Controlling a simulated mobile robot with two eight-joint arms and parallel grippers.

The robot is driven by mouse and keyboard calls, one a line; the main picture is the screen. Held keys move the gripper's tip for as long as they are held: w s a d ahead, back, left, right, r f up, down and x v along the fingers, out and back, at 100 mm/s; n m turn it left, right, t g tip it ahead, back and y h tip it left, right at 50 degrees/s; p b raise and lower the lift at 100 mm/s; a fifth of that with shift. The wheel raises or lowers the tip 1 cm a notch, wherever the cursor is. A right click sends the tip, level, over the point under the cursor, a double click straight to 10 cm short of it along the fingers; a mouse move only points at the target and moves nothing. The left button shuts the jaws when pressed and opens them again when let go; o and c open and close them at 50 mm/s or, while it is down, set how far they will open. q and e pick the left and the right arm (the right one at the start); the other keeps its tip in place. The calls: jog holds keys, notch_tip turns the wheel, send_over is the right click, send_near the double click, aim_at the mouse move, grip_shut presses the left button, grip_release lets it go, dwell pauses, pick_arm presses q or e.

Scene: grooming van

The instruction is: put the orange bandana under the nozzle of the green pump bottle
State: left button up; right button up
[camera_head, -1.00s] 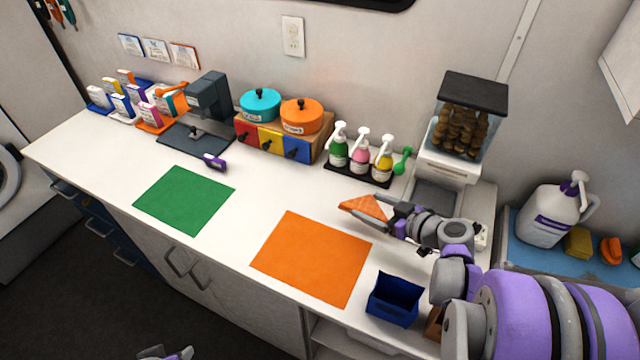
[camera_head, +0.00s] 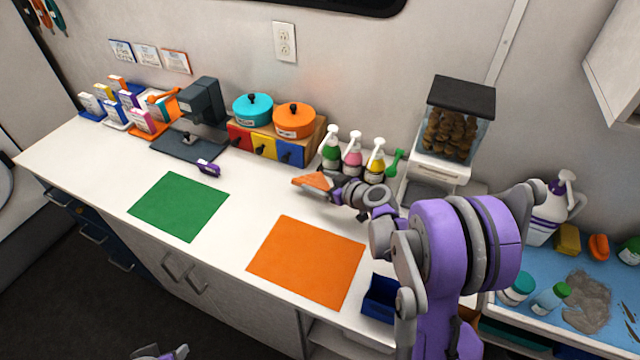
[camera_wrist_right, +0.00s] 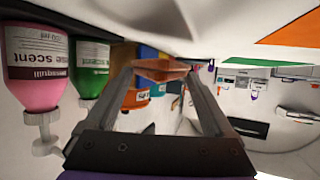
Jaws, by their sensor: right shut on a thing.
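The orange bandana (camera_head: 314,182) is a small folded piece, held by my right gripper (camera_head: 320,188), which is shut on it. It is just in front of the green pump bottle (camera_head: 331,153) and slightly to its left, apart from it. In the right wrist view, which is upside down, the bandana (camera_wrist_right: 160,70) sits between the fingertips, and the green bottle (camera_wrist_right: 91,68) is to their left. The green bottle stands upright in the row of pump bottles. Its nozzle (camera_head: 330,134) is above and beyond the bandana. Of my left gripper (camera_head: 160,353), only a bit shows at the bottom edge.
The pink (camera_head: 352,160) and yellow (camera_head: 375,165) pump bottles stand right of the green one. A drawer box with pots (camera_head: 262,143) is to the left. Green (camera_head: 178,206) and orange (camera_head: 306,261) mats and a purple tool (camera_head: 208,168) lie on the counter. Counter left of the bandana is clear.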

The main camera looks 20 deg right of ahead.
jog(key=shift+f, duration=0.5)
jog(key=shift+f+b, duration=0.35)
jog(key=shift+f, duration=0.25)
jog(key=o, duration=1.2)
jog(key=shift+r, duration=0.1)
jog(key=shift+s+d+r+p, duration=0.1)
jog(key=shift+s+r+p, duration=0.1)
jog(key=shift+r, duration=0.2)
jog(key=shift+s+d+r+p, duration=0.1)
jog(key=shift+r+p, duration=0.1)
jog(key=shift+r, duration=0.2)
jog(key=v, duration=1.1)
jog(key=shift+s+f, duration=0.1)
jog(key=shift+s, duration=0.05)
